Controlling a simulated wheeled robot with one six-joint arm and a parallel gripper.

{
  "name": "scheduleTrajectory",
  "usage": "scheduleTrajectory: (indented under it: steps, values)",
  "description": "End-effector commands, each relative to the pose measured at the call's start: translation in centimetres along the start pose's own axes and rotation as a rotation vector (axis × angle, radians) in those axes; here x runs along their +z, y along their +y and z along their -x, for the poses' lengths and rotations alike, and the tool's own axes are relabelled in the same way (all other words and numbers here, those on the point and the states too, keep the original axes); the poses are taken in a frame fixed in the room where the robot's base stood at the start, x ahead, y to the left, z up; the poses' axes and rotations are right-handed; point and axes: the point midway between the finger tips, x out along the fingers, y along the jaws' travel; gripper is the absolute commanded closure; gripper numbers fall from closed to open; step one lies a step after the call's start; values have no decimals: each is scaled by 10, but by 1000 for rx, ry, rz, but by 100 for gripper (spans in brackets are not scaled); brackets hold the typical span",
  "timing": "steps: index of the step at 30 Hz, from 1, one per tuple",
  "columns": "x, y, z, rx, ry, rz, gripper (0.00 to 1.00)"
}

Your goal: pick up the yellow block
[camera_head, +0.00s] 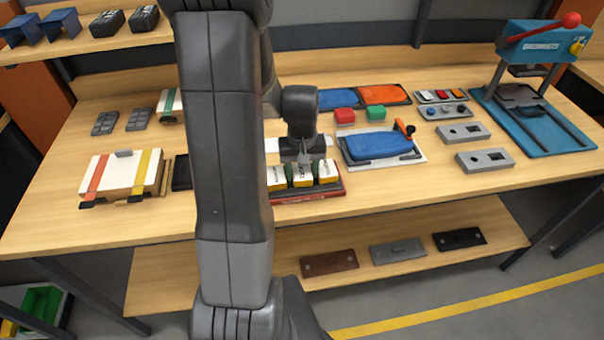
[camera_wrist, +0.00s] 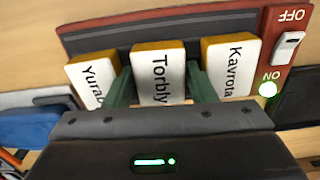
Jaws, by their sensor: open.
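Three yellow blocks with white name labels stand in a row on a dark-red slat conveyor (camera_head: 305,196). In the wrist view they are the "Torbly" block (camera_wrist: 158,72) in the middle, the "Kavrota" block (camera_wrist: 231,66) at right and the "Yurac…" block (camera_wrist: 92,80) at left, its label partly hidden. My gripper (camera_head: 302,173) points down over the row. In the wrist view its green fingers (camera_wrist: 160,80) are open on either side of the "Torbly" block, in the gaps between it and its neighbours. I cannot tell whether they touch it.
An OFF/ON switch (camera_wrist: 291,42) with a lit green lamp (camera_wrist: 268,89) sits at the conveyor's end. A blue pad (camera_head: 376,144) on a white board lies close by at right. A white box with coloured straps (camera_head: 122,176) stands at left. Bare wood lies in front of the grey plates.

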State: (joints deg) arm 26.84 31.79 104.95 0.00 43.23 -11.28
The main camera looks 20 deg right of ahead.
Motion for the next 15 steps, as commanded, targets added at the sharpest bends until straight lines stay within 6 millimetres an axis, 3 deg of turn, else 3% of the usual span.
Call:
scheduleTrajectory:
  steps: [2,6,15]
  values:
    - [0,0,0,0,0,0,53]
    - [0,0,0,0,0,0,77]
    - [0,0,3,0,1,0,77]
